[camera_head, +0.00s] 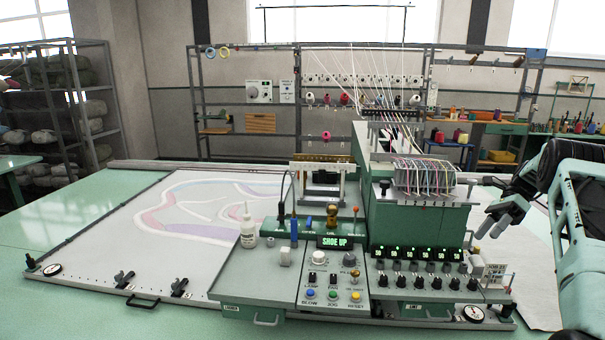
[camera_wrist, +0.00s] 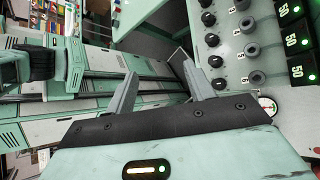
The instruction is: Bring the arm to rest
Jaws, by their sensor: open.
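My gripper (camera_head: 482,230) is at the right of the head view, just right of the tufting machine (camera_head: 412,222). It points left and down, and its jaws hold nothing that I can see. In the wrist view my gripper (camera_wrist: 160,72) shows two grey fingers spread well apart, with an empty gap between them. The machine's control panel (camera_wrist: 232,45), with black knobs and green number displays, lies beyond the right finger. My arm is bent at the right edge of the head view.
The green table (camera_head: 90,215) carries a white patterned cloth (camera_head: 150,230). A glue bottle (camera_head: 248,225) stands on the front console (camera_head: 235,285), whose display reads "SHOE UP". A thread rack (camera_head: 290,50) and side bench (camera_head: 480,127) stand behind. A shelf (camera_head: 98,75) stands at left.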

